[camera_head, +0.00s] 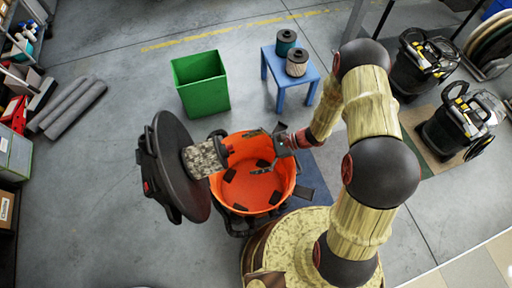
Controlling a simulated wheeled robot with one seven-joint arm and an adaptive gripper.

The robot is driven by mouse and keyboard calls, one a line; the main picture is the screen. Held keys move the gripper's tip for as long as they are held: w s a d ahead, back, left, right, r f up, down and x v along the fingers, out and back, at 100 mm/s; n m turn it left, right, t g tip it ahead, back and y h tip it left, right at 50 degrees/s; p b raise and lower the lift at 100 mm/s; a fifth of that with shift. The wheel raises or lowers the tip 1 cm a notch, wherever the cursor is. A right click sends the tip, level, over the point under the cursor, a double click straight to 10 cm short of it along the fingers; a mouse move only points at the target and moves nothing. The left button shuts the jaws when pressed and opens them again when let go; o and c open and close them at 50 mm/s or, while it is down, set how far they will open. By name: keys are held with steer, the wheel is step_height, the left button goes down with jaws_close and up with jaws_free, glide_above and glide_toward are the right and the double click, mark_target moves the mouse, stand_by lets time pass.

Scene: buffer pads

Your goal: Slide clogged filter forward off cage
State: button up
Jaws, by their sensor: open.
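The clogged filter (205,158) is a grey, speckled cylinder. It sits on the inner side of the open black vacuum lid (172,165), pointing right over the orange drum. The cage is hidden inside the filter. My gripper (262,151) is open and empty over the orange drum (268,198), to the right of the filter and apart from it. Its fingers point left, toward the filter's free end.
A green bin (203,92) stands behind the drum. A blue table (285,75) bears a teal-sided filter (286,43) and a pale filter (297,62). Two black-and-yellow vacuums stand at the right. Grey rolls (72,108) lie at the left. Floor left of the lid is clear.

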steer(key=w+b+x, duration=0.1)
steer(key=b+x, duration=0.1)
steer(key=x, duration=0.5)
steer(key=shift+w+a+r, duration=0.2)
steer(key=shift+a+r, duration=0.05)
steer(key=shift+a, duration=0.3)
steer(key=shift+c, duration=0.4)
steer(key=shift+s, duration=0.1)
steer(key=c, duration=2.1)
steer(key=shift+c, duration=0.2)
